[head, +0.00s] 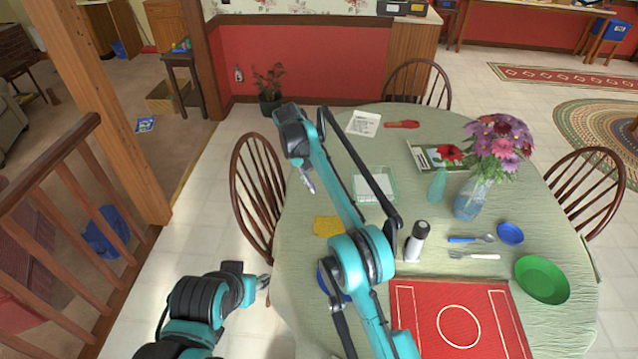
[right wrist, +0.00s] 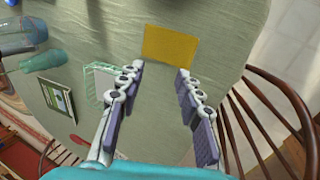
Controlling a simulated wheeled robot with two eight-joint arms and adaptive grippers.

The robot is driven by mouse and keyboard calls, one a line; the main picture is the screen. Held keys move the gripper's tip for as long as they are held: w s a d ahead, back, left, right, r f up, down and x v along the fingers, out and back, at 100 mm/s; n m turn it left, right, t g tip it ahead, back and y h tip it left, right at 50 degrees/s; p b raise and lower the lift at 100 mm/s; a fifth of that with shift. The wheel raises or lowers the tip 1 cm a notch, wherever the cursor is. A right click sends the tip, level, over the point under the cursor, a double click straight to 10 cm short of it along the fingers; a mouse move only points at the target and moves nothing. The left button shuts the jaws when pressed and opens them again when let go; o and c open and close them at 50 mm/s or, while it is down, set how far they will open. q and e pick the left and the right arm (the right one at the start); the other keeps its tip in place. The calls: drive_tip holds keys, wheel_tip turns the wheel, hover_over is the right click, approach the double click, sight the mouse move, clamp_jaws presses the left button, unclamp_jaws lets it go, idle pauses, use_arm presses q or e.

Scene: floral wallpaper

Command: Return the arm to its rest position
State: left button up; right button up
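My right arm reaches up across the left part of the round table (head: 570,300) in the head view. A yellow cloth (right wrist: 168,44) lies on the table beyond the fingertips. My left arm is low at the left in the head view, and its gripper (head: 264,282) is beside the table's edge. Its fingers are too small to tell open from shut.
The yellow cloth (head: 327,226), a green basket (head: 391,178), a black-and-white bottle (head: 417,241) and a red board (head: 460,325) lie near the right arm. A chair (head: 240,190) stands left of the table. Floor (head: 190,240) between railing and chair is clear.

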idle(0.3)
drive_tip(key=s+d+r+t+y, duration=0.3)
drive_tip(key=s+d+r, duration=1)
drive_tip(key=d+r, duration=0.25)
drive_tip(key=s+d+f+t, duration=0.1)
drive_tip(key=s+d+f, duration=0.1)
drive_tip(key=s, duration=0.6)
drive_tip(key=s+d+f+t+b, duration=0.1)
drive_tip(key=s+d+f, duration=0.2)
drive_tip(key=s+f, duration=0.2)
drive_tip(key=s+d+f+t, duration=0.2)
drive_tip(key=s+d+f, duration=0.1)
drive_tip(key=s, duration=0.8)
drive_tip(key=shift+f+m+y+b, duration=0.3)
drive_tip(key=shift+f+y, duration=0.1)
